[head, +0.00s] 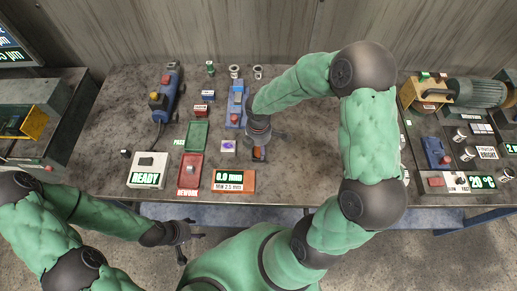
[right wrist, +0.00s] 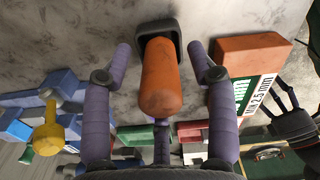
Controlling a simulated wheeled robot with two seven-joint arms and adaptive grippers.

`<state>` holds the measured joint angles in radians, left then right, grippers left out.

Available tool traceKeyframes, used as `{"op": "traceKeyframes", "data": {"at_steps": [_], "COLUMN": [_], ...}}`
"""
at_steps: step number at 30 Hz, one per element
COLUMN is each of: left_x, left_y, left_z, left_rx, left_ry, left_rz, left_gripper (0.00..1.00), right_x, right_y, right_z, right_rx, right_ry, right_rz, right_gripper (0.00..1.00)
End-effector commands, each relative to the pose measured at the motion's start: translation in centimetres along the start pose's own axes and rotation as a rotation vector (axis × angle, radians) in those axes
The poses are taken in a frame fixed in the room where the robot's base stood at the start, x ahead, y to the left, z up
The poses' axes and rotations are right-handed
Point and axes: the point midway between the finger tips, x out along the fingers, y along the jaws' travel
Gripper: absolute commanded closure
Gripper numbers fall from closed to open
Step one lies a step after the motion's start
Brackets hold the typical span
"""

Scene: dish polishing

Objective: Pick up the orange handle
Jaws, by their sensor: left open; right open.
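The orange handle (right wrist: 161,78) stands out of a dark square holder (right wrist: 172,32) in the right wrist view. In the head view only a small orange part (head: 259,153) shows below my right gripper (head: 260,147). In the right wrist view my right gripper (right wrist: 158,50) is open, with one purple finger on each side of the handle and visible gaps between. The fingertips reach near the holder. My left gripper (head: 186,243) is open and empty in front of the table's front edge, away from the handle.
An orange gauge block (head: 234,181) reading 0.0 mm lies close left of the handle. Further left are a red rework tray (head: 190,172), a green tray (head: 196,135) and a READY box (head: 148,169). A blue fixture (head: 236,105) stands behind. The table (head: 300,150) is clear to the right.

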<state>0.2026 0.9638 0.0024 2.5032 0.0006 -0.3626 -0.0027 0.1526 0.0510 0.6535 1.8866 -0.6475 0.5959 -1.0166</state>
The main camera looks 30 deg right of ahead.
Motion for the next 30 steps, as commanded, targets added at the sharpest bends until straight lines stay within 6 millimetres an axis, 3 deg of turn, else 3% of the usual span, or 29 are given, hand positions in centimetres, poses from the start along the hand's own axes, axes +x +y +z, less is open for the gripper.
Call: {"op": "traceKeyframes", "data": {"at_steps": [5,12,23,30], "left_x": [0.0,0.0,-0.1,-0.6], "left_y": [0.0,0.0,0.0,0.2], "left_z": [0.0,0.0,0.0,0.0], "left_rx": [0.0,0.0,0.0,0.0], "left_ry": [0.0,0.0,0.0,0.0], "left_rz": [0.0,0.0,0.0,0.0], "left_gripper": [0.41,0.41,0.41,0.41], "right_x": [0.0,0.0,-0.2,-2.2], "right_y": [0.0,0.0,0.0,0.1], "right_z": [0.0,0.0,0.0,0.0], "right_rx": [0.0,0.0,0.0,0.001], "right_ry": [0.0,0.0,0.0,-0.001], "right_rz": [0.001,0.001,0.001,0.004], "right_gripper": [0.42,1.0,1.0,1.0]}}
